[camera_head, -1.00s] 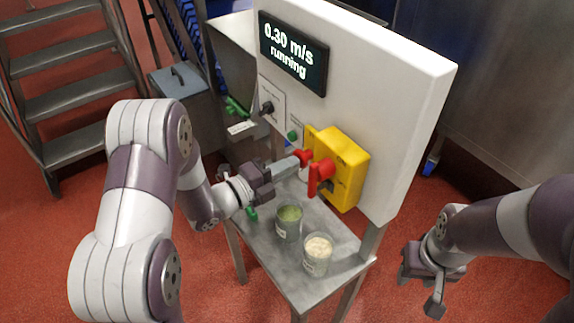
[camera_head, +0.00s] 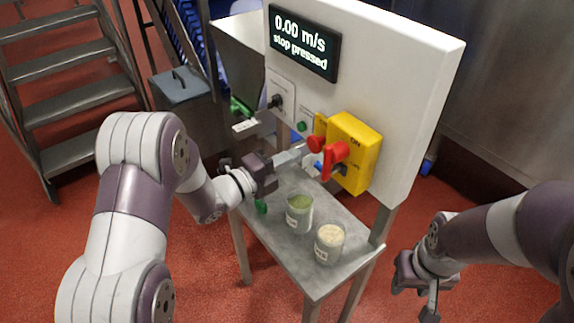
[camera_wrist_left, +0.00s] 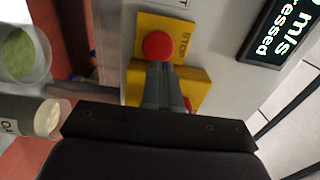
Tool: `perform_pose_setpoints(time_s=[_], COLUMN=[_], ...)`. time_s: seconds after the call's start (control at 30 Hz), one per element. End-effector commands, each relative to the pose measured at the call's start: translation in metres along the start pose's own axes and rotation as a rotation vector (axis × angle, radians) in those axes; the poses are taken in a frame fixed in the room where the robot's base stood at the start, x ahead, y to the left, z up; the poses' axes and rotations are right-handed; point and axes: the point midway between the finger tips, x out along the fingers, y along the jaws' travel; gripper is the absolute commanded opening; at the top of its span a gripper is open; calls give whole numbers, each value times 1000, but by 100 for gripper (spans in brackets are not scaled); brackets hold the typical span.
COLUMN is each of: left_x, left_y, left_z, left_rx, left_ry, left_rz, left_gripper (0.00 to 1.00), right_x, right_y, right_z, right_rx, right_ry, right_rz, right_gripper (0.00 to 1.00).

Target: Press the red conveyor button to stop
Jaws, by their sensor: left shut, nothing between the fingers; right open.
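The red stop button (camera_head: 316,144) sits on a yellow plate on the white panel. It also shows in the left wrist view (camera_wrist_left: 158,46), with "STOP" lettered beside it. My left gripper (camera_head: 303,150) is shut and empty, its fingertips at the button; in the wrist view the tips reach its lower edge. I cannot tell whether they still touch. The display (camera_head: 304,41) reads "0.00 m/s stop pressed". My right gripper (camera_head: 412,297) is open and empty at the lower right, away from the panel.
A yellow box with a red rotary handle (camera_head: 335,152) is right beside the button. A green button (camera_head: 302,126) and a black knob (camera_head: 275,101) are to the left. A jar of green stuff (camera_head: 299,214) and a jar of pale stuff (camera_head: 329,244) stand on the metal table (camera_head: 310,279) below.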

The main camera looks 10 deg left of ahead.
Motion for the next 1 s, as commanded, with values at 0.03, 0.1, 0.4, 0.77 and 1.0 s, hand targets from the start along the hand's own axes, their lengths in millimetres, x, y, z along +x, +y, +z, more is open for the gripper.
perform_pose_setpoints(time_s=[0.03, 0.1, 0.4, 0.77, 1.0], left_x=[-12, -27, -84, -99, -99], left_y=[1, 1, 1, 1, 1], left_z=[2, 1, 1, 0, 0], left_rx=[-2, -2, -3, -3, -4], left_ry=[-7, -8, -6, -2, -2], left_rz=[1, 2, 4, 3, 4], left_gripper=[0, 0, 0, 0, 0], right_x=[2, 3, 9, 10, 10], right_y=[0, 0, 0, 0, 0], right_z=[0, 0, 0, 1, 1], right_rx=[0, 0, 0, 0, 0], right_ry=[0, 1, 1, 1, 1], right_rz=[0, 0, 0, 0, 0], right_gripper=[43, 43, 43, 43, 43])
